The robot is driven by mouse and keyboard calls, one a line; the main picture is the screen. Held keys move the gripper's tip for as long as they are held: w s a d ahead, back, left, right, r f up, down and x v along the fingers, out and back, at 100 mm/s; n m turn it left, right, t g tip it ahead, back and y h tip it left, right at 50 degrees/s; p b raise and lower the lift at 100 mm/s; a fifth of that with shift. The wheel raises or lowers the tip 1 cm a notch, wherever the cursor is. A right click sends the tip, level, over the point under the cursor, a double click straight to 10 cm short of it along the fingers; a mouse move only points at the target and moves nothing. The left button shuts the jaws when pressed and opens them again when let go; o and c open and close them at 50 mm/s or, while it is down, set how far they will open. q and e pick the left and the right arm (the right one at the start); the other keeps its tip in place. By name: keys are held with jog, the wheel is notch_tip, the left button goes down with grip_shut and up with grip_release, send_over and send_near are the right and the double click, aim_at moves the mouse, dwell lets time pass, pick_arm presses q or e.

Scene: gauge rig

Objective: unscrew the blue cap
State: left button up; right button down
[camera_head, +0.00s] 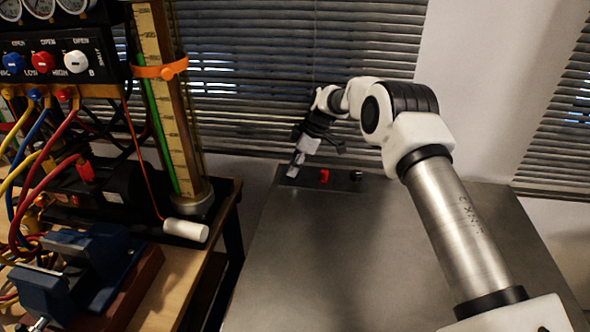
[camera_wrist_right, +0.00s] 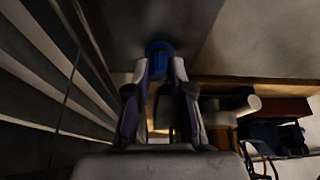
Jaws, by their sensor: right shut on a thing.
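The blue cap (camera_wrist_right: 160,46) shows in the right wrist view between the tips of my right gripper (camera_wrist_right: 160,68). The fingers are shut on its two sides. In the head view my right gripper (camera_head: 296,168) points down at the left end of a dark plate (camera_head: 340,182) at the far edge of the grey table. There the fingers hide the blue cap. Whether the cap is loose from its seat I cannot tell. My left gripper is not in view.
A red part (camera_head: 324,175) and a small black part (camera_head: 356,175) stand on the plate right of my gripper. Window blinds (camera_head: 300,70) rise close behind. A wooden bench (camera_head: 180,275) with a gauge panel and blue vise (camera_head: 90,265) is at left. The table's middle is clear.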

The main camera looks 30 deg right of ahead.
jog(key=shift+s+a+f, duration=0.2)
jog(key=shift+f, duration=0.1)
jog(key=shift+w+n+g, duration=0.1)
jog(key=shift+n+g, duration=0.4)
jog(key=shift+n, duration=0.6)
jog(key=shift+s+r+n+g+y+p, duration=0.25)
jog(key=shift+n+p, duration=0.25)
jog(key=shift+n, duration=0.3)
jog(key=shift+s+r+n+g+p, duration=0.3)
jog(key=shift+s+r+n, duration=0.1)
jog(key=shift+r+n, duration=0.25)
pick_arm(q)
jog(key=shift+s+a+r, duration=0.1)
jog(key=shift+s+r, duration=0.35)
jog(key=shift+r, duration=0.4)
pick_arm(e)
jog(key=shift+r+n, duration=0.2)
jog(key=shift+n, duration=0.05)
jog(key=shift+c, duration=2.3)
grip_release()
jog(key=shift+r, duration=0.15)
jog(key=shift+w, duration=0.1)
